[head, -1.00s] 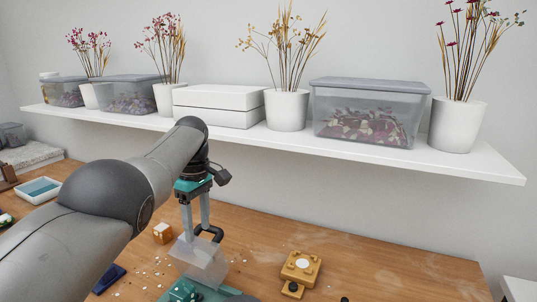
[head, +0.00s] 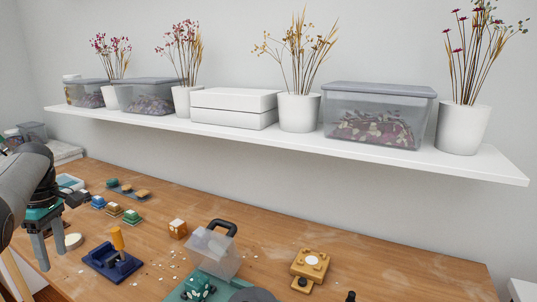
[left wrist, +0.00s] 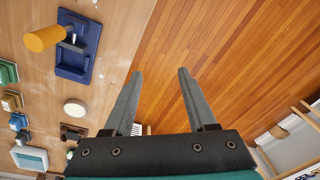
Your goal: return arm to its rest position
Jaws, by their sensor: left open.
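My left gripper (head: 50,252) is at the left edge of the head view, pointing down near the table's left front edge. Its two grey fingers are apart with nothing between them. In the left wrist view the open fingers (left wrist: 160,88) hang over the wooden floor beside the table edge. My left arm (head: 22,185) shows only in part at the left. My right gripper is not in view.
A blue fixture with an orange handle (head: 112,262) lies nearer my left gripper. A yellow block (head: 310,265) is at right. A loaded white shelf (head: 300,145) runs above.

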